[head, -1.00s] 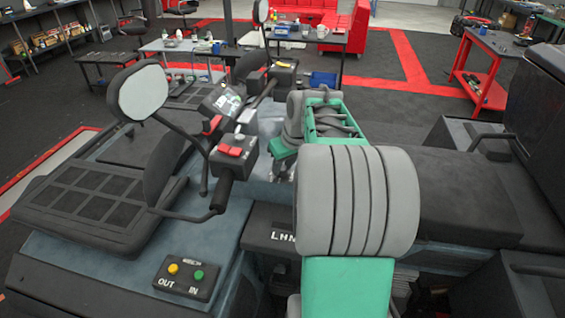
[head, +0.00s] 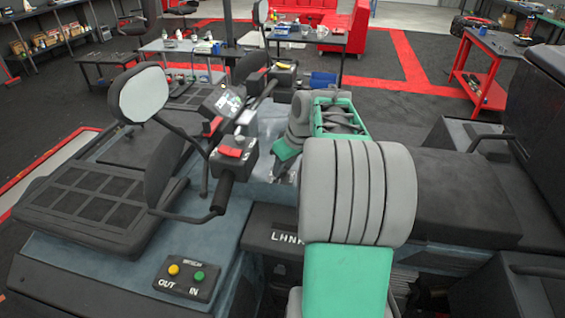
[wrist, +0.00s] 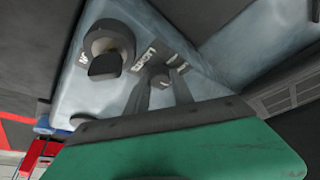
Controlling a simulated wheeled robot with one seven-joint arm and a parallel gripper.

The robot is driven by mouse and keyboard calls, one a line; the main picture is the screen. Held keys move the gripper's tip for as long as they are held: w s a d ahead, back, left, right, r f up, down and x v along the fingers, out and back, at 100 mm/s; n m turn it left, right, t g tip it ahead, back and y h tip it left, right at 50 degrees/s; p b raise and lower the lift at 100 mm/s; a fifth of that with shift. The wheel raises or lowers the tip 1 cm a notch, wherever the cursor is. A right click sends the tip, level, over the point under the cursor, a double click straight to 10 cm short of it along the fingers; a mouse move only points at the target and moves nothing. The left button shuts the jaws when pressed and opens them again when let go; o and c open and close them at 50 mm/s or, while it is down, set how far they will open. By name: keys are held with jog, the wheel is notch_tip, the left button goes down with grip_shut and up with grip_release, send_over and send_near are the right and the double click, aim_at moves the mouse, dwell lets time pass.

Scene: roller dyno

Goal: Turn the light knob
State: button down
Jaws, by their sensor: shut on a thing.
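A small dark knob (wrist: 160,77) sits on the pale blue-grey panel (wrist: 205,75) in the wrist view, between the fingertips of my gripper (wrist: 161,82). The two dark fingers are closed around it. A black label with white letters (wrist: 143,60) lies just above it; the lettering is too blurred to read surely. In the head view my gripper (head: 284,168) is down at the panel beyond the handlebar, its green body tilted. The knob is hidden there by my arm and gripper.
A round ignition-like fitting (wrist: 106,50) is left of the knob in the wrist view. In the head view, a handlebar with a red switch (head: 231,152) and a mirror (head: 139,93) stand close left of my arm. A winch box (head: 187,277) is at front left.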

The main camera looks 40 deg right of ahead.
jog(key=n, duration=0.2)
jog(key=n+y+p, duration=0.1)
jog(key=n, duration=0.1)
jog(key=shift+d+r+y, duration=0.1)
jog(key=shift+d+y, duration=0.1)
jog(key=shift+y, duration=0.1)
jog(key=shift+n+g+y+p, duration=0.45)
jog(key=shift+n+p, duration=0.5)
jog(key=shift+n, duration=0.55)
jog(key=shift+w, duration=0.1)
jog(key=c, duration=1.1)
grip_release()
jog(key=p+v, duration=0.1)
jog(key=v, duration=0.7)
jog(key=shift+p, duration=0.3)
